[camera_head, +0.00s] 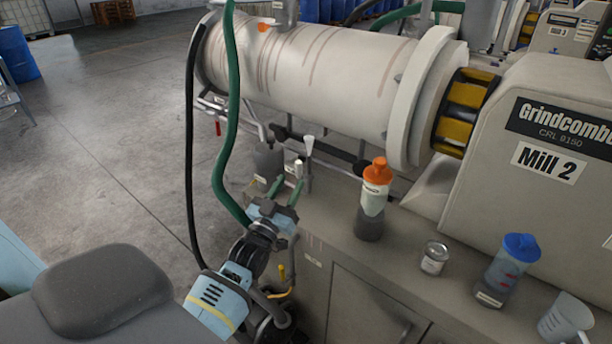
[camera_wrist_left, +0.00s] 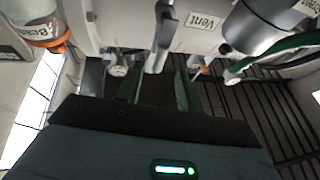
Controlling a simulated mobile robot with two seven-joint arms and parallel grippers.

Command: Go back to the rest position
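My left gripper (camera_head: 286,186) is at the front left end of the mill's bench in the head view, below the large drum. Its two green fingers also show in the left wrist view (camera_wrist_left: 158,80). They stand apart with nothing visible between them. A small upright valve with a pale handle (camera_head: 308,146) is just beyond the fingertips. In the left wrist view a metal lever (camera_wrist_left: 160,38) and a "Vent" label (camera_wrist_left: 203,20) are ahead of the fingers; I cannot tell any contact. My right gripper is not in view.
An orange-topped bottle (camera_head: 373,200), a small can (camera_head: 434,258), a blue-lidded container (camera_head: 508,270) and a clear cup (camera_head: 566,318) stand on the bench. A green hose (camera_head: 228,130) and a black cable hang close to my left arm. Open floor (camera_head: 110,130) lies to the left.

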